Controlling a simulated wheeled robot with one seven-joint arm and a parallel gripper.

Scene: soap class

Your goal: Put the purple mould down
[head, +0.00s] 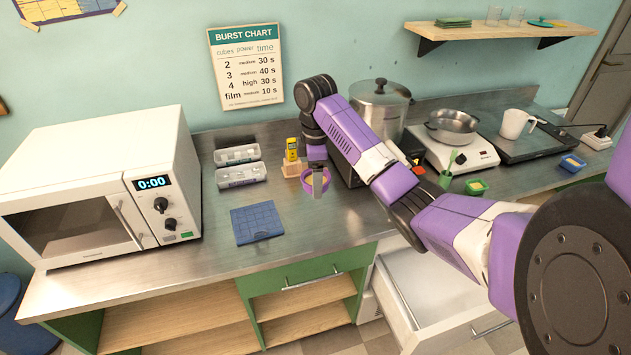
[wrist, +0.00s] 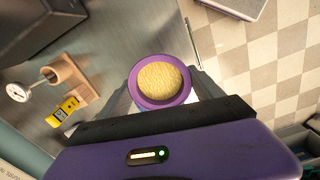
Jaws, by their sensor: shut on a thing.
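The purple mould (wrist: 160,104) is round and holds a pale yellow, grainy filling (wrist: 160,82). My gripper (wrist: 168,88) is shut on it, with a finger on either side. In the head view the mould (head: 308,188) shows partly behind my gripper (head: 318,182), over the steel counter (head: 330,222) near the wooden stand. It looks roughly level. How far it is above the counter is hard to tell.
A wooden stand with a yellow device (head: 291,150) is close behind-left; a dial thermometer (wrist: 18,92) shows beside it in the wrist view. A blue gridded mat (head: 257,222), clear trays (head: 241,175) and a microwave (head: 80,190) are left. An open drawer (head: 435,295) juts out below. Bare counter lies in front.

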